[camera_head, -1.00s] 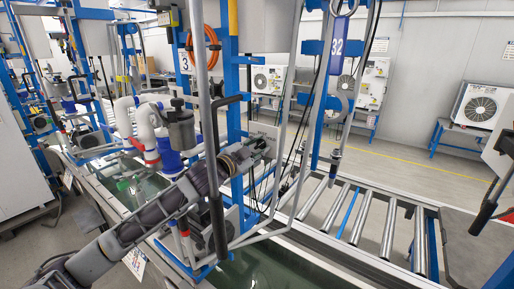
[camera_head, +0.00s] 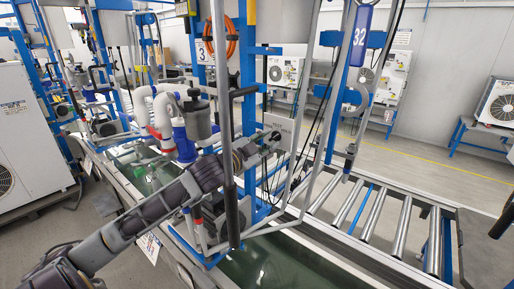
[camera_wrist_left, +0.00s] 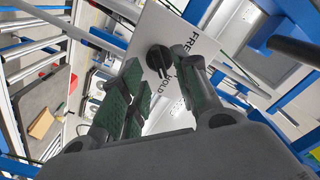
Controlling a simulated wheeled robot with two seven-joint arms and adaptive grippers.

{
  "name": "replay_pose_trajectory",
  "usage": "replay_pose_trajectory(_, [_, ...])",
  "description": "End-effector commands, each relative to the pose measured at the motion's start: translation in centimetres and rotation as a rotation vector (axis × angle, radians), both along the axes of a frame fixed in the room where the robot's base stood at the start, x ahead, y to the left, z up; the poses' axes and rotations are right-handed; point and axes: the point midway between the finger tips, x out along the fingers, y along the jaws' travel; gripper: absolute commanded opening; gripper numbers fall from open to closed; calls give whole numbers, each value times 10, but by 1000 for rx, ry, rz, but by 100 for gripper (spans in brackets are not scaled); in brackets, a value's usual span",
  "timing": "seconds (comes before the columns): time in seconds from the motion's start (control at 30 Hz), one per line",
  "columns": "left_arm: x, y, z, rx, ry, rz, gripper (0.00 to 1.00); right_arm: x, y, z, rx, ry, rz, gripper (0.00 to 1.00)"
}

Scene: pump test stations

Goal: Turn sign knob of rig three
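The sign knob (camera_wrist_left: 158,58) is a black round knob on a white sign plate (camera_wrist_left: 188,42) marked FREE and HOLD in the left wrist view. The plate (camera_head: 286,126) also shows in the head view, on the blue frame of the rig with the number 3 sign (camera_head: 204,52). My left gripper (camera_head: 268,139) is close in front of the plate. In the wrist view its green-padded fingers (camera_wrist_left: 165,85) are apart, with the knob just beyond and between the tips. I cannot tell whether they touch it. My right gripper does not show.
A grey upright bar (camera_head: 222,130) with a black handle crosses in front of my left arm. White pipes and a grey pump filter (camera_head: 197,115) stand left of it. A roller conveyor (camera_head: 370,215) lies to the right, and a water tank (camera_head: 265,262) below.

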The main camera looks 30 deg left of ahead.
Motion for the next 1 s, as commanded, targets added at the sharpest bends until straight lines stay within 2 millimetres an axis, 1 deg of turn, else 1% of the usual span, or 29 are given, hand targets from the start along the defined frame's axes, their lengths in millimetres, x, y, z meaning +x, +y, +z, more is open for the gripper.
replay_pose_trajectory(0.6, [-30,4,-1,-1,1,-1,31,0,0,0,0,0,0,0])
replay_pose_trajectory(0.8, [-37,4,-1,0,1,-1,31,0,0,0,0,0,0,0])
replay_pose_trajectory(1.0, [-41,5,0,1,1,-1,31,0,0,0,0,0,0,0])
